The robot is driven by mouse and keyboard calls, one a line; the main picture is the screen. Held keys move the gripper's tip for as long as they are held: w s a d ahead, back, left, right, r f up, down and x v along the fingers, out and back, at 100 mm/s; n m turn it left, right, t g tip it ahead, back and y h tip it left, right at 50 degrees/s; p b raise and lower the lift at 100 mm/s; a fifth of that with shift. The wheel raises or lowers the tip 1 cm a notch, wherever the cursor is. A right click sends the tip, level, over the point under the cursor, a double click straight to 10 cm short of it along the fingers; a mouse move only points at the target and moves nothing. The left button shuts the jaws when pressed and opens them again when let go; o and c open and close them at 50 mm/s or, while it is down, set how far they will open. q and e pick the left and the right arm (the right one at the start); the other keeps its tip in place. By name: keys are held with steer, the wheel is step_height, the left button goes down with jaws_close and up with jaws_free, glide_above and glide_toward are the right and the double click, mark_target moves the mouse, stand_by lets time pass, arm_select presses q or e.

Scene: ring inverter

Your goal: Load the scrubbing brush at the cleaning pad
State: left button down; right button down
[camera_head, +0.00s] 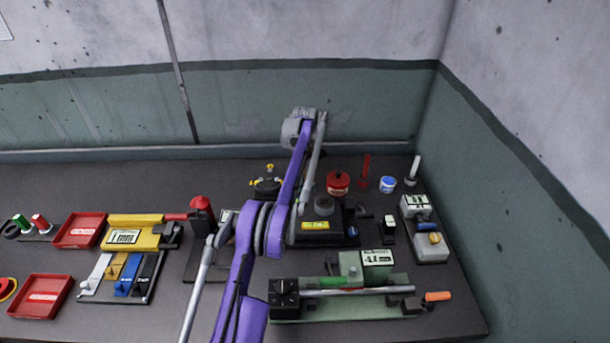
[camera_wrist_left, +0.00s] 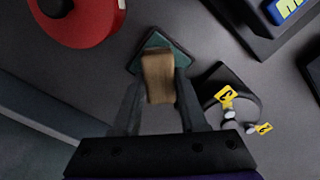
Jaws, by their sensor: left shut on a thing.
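The scrubbing brush (camera_wrist_left: 158,78) shows as a brown wooden block in the left wrist view. My left gripper (camera_wrist_left: 160,92) is shut on it, one finger on each side. A dark green square, seemingly the cleaning pad (camera_wrist_left: 148,44), lies directly beyond the brush. Only its edges and far corner show. I cannot tell whether brush and square touch. In the head view my purple left arm reaches to the back of the table and hides the brush, the pad and the fingertips. My right gripper is not in view.
A red pot (camera_head: 338,183) and a black stand with yellow tags (camera_head: 267,185) flank the gripper; the stand (camera_wrist_left: 233,100) is close to a finger. A black machine (camera_head: 318,226) stands in front. The wall (camera_head: 260,105) is behind. A green fixture (camera_head: 345,307) occupies the front.

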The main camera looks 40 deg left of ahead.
mark_target(305, 174)
arm_select(q)
steer(key=shift+f, duration=0.55)
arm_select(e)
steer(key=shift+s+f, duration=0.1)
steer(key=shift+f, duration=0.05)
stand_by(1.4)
